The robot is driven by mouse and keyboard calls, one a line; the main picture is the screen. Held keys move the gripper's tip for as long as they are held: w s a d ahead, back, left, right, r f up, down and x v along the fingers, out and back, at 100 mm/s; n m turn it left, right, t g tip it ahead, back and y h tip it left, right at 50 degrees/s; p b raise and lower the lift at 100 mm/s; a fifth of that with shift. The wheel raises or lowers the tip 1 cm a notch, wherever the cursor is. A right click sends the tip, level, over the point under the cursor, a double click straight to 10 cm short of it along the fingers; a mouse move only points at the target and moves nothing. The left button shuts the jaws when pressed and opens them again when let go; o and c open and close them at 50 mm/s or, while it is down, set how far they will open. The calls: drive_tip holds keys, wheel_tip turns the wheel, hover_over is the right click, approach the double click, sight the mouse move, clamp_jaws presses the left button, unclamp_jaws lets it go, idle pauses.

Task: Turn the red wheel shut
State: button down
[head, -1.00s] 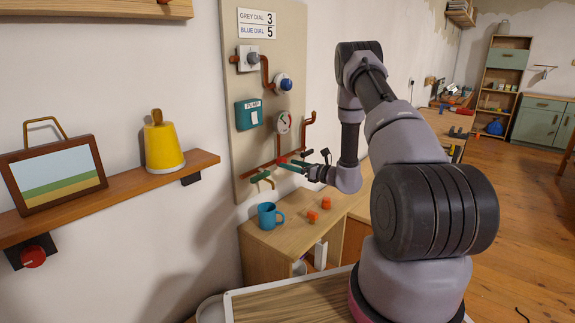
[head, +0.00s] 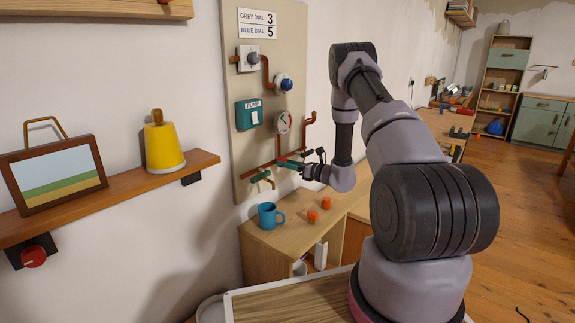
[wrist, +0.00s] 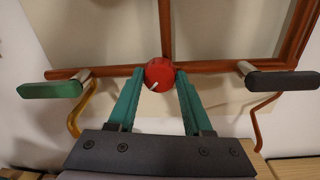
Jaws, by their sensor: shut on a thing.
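The red wheel (wrist: 160,74) is a small round knob with a white mark toward its lower left. It sits on the rust-coloured pipe where a vertical pipe meets it. My gripper (wrist: 158,78) has its two teal fingers on either side of the wheel, and it is shut on it. In the head view my gripper (head: 284,163) reaches the lower part of the panel, and the wheel is too hidden there to make out.
A green lever handle (wrist: 50,89) is left of the wheel and a black one (wrist: 284,82) is right. The panel (head: 240,100) also carries dials and a pump switch (head: 249,114). Below, a blue mug (head: 268,214) and orange pieces (head: 313,216) stand on the cabinet.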

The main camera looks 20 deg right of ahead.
drive_tip(key=shift+s+f+m+t+h, duration=0.1)
drive_tip(key=shift+m+t+h, duration=0.15)
drive_tip(key=shift+m, duration=4.5)
drive_tip(key=shift+f+m+t+h, duration=0.1)
drive_tip(key=shift+m+t+h, duration=0.1)
drive_tip(key=shift+m, duration=4.6)
drive_tip(key=shift+s+f+m+t+h, duration=0.1)
drive_tip(key=shift+m+t+h, duration=0.15)
drive_tip(key=shift+m, duration=4.5)
drive_tip(key=shift+c, duration=1.6)
unclamp_jaws()
drive_tip(key=shift+w+r, duration=0.1)
drive_tip(key=v, duration=1)
drive_tip(key=shift+s+d, duration=0.2)
drive_tip(key=shift+s, duration=0.15)
